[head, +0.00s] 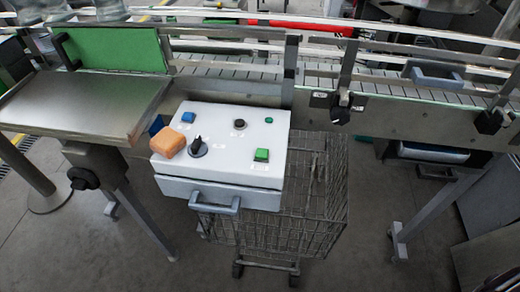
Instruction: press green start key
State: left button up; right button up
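The green start key (262,155) is a square green button near the front right of the white control box (233,171). Its top is uncovered and nothing touches it. A small round green light or button (269,120) sits at the back right of the same box. Neither of my grippers shows in the head view.
The box also carries a blue key (189,117), a black knob (198,147), a dark round button (239,124) and an orange block (168,142) at its left edge. A handle (215,204) juts from its front. A wire cart (310,205) stands below, and a conveyor (340,85) runs behind.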

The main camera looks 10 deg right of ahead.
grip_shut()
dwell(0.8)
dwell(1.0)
